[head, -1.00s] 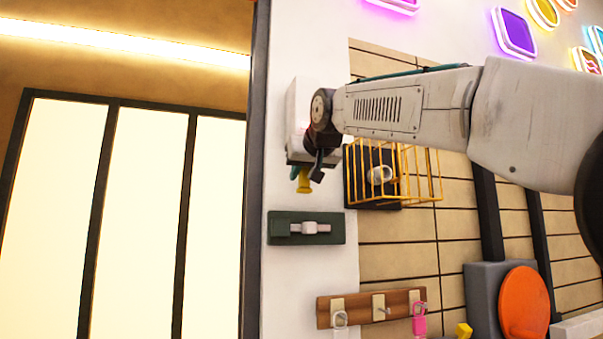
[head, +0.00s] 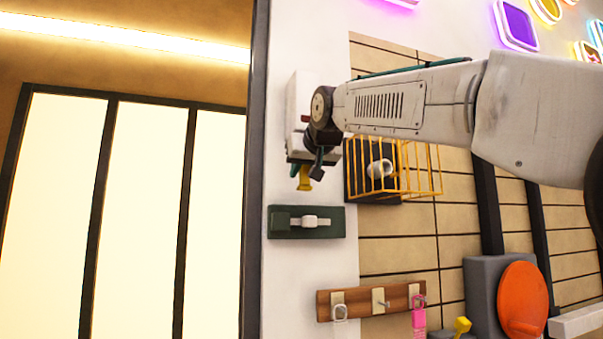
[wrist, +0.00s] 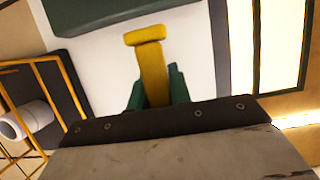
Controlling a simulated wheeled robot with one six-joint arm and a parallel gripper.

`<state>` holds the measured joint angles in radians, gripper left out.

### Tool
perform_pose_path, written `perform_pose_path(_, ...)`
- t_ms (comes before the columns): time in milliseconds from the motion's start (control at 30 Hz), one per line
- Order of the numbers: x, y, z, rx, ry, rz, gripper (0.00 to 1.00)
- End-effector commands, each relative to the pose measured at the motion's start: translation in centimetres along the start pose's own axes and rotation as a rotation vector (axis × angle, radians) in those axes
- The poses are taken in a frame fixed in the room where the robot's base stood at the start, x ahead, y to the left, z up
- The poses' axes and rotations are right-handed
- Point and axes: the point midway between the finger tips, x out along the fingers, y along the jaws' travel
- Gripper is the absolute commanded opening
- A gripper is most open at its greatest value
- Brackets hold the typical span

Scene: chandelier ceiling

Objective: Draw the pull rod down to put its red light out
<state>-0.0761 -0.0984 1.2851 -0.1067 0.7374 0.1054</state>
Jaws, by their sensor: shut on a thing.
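The yellow pull rod (head: 305,180) hangs below a white wall box (head: 300,92), with its lower end in sight. My gripper (head: 302,168) is at the rod just under the box, and my wrist hides much of the box. In the wrist view the rod (wrist: 152,68) stands between the green fingers of my gripper (wrist: 155,90), which is shut on it. The rod's wider end sticks out past the fingertips. I cannot make out the red light; it may be hidden behind my wrist.
A yellow wire basket (head: 420,172) with a white roll (head: 380,168) is close to the right of my gripper. A green plate with a white slider (head: 310,221) is below. Lower down is a wooden hook rack (head: 350,303). A dark post (head: 256,200) stands at left.

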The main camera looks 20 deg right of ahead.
Motion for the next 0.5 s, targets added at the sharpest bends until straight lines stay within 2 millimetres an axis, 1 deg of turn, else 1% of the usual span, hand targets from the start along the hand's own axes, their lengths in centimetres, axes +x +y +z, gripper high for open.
perform_pose_path(233,-0.23,0.0,-0.67,0.0,-0.001,0.0,0.0)
perform_pose_path(333,-0.23,0.0,-0.66,0.0,-0.002,0.0,0.0)
perform_pose_path(367,-0.23,0.0,-0.66,0.0,-0.002,0.0,0.23)
perform_pose_path(400,-0.24,0.0,-0.66,0.0,-0.002,0.0,0.34)
perform_pose_path(433,-0.24,0.0,-0.66,0.0,-0.001,0.0,0.42)
perform_pose_path(467,-0.24,0.0,-0.66,0.0,-0.001,0.0,0.45)
perform_pose_path(500,-0.24,0.0,-0.66,0.0,-0.001,0.0,0.45)
